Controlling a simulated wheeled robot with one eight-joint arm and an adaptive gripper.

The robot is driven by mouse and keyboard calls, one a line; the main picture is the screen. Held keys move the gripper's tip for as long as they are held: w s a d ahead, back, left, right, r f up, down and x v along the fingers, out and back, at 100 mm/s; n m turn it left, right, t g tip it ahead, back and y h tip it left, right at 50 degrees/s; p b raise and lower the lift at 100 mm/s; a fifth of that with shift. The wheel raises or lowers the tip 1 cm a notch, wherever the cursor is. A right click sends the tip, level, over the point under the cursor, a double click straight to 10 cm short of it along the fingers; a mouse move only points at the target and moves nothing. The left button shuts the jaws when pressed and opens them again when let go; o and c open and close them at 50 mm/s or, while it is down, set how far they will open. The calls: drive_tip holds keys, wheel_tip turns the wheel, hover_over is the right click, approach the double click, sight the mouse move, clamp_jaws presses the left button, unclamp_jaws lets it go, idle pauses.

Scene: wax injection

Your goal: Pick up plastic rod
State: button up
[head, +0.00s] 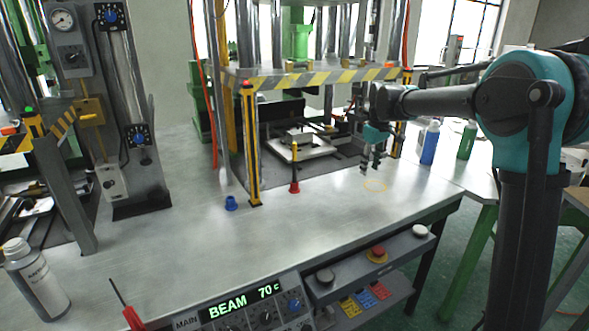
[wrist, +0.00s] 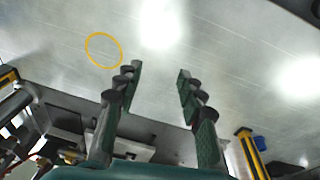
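I cannot tell for certain which thing is the plastic rod. A thin upright rod-like piece (head: 295,168), dark with a red base and a yellowish tip, stands on the metal table (head: 300,230) in front of the press. My gripper (head: 371,168) hangs above the table to the right of it, apart from it. In the wrist view, my gripper (wrist: 158,85) is open, with nothing between its fingers. A thin yellow ring (head: 375,185) lies flat on the table below my gripper. The ring also shows in the wrist view (wrist: 103,50).
A press frame with a striped yellow-black bar (head: 320,77) and post (head: 250,150) stands behind. A small blue piece (head: 231,203) is near the post. A bottle (head: 37,281) and red-handled tool (head: 133,318) are front left. The table's front middle is clear.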

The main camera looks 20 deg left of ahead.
drive_tip(key=w+a+r+n, duration=0.2)
drive_tip(key=w+a+n, duration=0.1)
drive_tip(key=a, duration=1)
drive_tip(key=n+g, duration=0.2)
drive_tip(key=n, duration=0.3)
hover_over(294, 164)
drive_tip(key=w, duration=0.1)
drive_tip(key=shift+w+d+r+h, duration=0.1)
drive_tip(key=shift+w+r+h, duration=0.1)
drive_tip(key=shift+r+h, duration=0.15)
drive_tip(key=shift+f, duration=0.25)
drive_tip(key=shift+s+a+f, duration=0.1)
drive_tip(key=shift+s+f, duration=0.05)
drive_tip(key=shift+f, duration=1.65)
drive_tip(key=shift+s+a+f, duration=0.1)
drive_tip(key=shift+s+f, duration=0.05)
drive_tip(key=shift+f, duration=1.6)
clamp_jaws()
